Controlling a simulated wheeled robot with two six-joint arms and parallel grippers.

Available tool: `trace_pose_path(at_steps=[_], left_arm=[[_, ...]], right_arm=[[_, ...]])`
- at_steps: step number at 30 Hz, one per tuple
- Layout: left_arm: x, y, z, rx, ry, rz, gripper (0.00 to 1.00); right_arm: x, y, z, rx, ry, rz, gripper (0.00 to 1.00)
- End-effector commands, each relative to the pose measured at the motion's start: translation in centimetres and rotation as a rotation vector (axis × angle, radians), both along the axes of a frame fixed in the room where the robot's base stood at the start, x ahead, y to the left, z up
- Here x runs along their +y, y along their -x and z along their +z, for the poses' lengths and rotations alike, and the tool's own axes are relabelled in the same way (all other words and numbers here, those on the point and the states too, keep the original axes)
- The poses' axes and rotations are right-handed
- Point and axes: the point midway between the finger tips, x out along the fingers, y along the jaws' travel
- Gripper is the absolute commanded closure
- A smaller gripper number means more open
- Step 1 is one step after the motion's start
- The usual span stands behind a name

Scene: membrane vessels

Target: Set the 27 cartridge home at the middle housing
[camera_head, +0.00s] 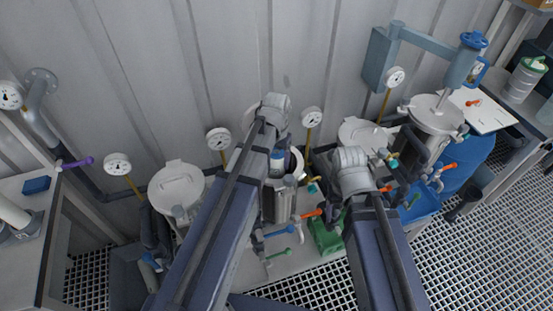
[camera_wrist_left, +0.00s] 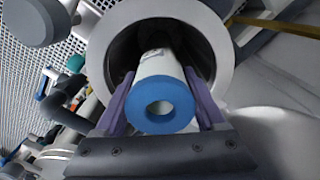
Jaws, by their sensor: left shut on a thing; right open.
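The cartridge (camera_wrist_left: 160,72) is a white tube with a blue ring on its near end; dark marks show on its side, but I cannot read a number. My left gripper (camera_wrist_left: 161,98) is shut on it, with a purple finger on each side. The cartridge points into the round open mouth of the middle housing (camera_wrist_left: 215,50). Its far end is hidden in the dark interior. In the head view its blue end (camera_head: 278,155) shows beside my left arm, at the top of the middle housing (camera_head: 280,208). My right gripper is hidden behind its own arm.
Lidded vessels stand left (camera_head: 178,186) and right (camera_head: 362,133) of the middle housing, with another (camera_head: 436,112) further right. Gauges (camera_head: 219,139) on yellow stems and coloured valve handles (camera_head: 283,229) crowd around. A green box (camera_head: 325,238) sits between my arms.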

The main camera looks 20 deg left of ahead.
Motion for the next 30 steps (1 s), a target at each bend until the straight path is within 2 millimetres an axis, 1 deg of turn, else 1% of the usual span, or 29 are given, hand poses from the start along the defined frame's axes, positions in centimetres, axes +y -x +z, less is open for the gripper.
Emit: trace_pose_path(at_steps=[1, 30], left_arm=[[0.0, 0.0, -0.6, 0.0, 0.0, 0.0, 1.0], [0.0, 0.0, -6.1, 0.0, 0.0, 0.0, 1.0]], right_arm=[[0.0, 0.0, -0.6, 0.0, 0.0, 0.0, 0.28], [0.0, 0.0, -6.1, 0.0, 0.0, 0.0, 0.28]])
